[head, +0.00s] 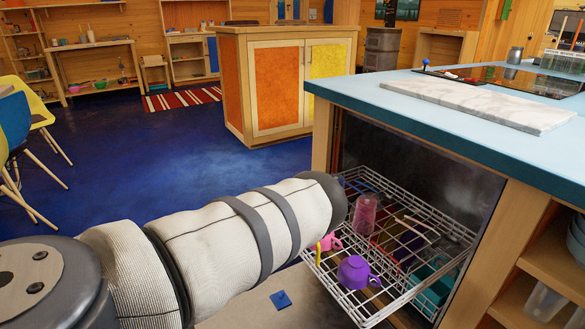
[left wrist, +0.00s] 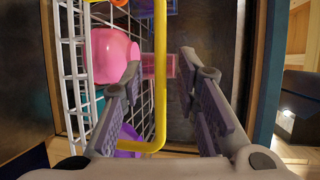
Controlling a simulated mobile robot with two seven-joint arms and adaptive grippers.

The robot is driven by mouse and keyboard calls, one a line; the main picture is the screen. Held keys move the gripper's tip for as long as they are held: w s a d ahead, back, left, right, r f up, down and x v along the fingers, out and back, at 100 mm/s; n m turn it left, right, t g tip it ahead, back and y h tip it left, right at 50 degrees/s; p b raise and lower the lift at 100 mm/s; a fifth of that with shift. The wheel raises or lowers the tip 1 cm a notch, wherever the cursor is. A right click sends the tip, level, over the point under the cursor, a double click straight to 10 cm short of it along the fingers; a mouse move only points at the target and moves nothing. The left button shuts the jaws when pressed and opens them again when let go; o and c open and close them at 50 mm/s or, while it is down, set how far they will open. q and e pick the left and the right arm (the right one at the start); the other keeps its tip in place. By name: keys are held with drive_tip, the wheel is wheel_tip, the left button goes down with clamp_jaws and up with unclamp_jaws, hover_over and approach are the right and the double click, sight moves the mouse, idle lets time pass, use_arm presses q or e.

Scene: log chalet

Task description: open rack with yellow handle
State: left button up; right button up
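The white wire rack (head: 440,222) sticks out of the dark dishwasher opening under the blue counter and holds cups. Its yellow handle (head: 319,252) shows only in part beside my left arm. In the left wrist view the yellow handle (left wrist: 160,110) is a long bar, bent at its lower end. My left gripper (left wrist: 160,78) is open, with one finger on each side of the bar and visible gaps. In the head view my left arm hides this gripper. My right gripper is not in view.
A purple cup (head: 355,272), a pink cup (head: 329,242) and a pink tumbler (head: 364,214) are in the rack. The lowered dishwasher door (head: 262,305) lies beneath. The blue counter (head: 440,112) overhangs at right. Blue floor (head: 150,170) is clear at left.

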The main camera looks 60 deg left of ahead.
use_arm(q)
drive_tip(key=v, duration=1)
drive_tip(key=shift+s, duration=0.35)
drive_tip(key=shift+d+r, duration=0.1)
drive_tip(key=shift+r, duration=0.05)
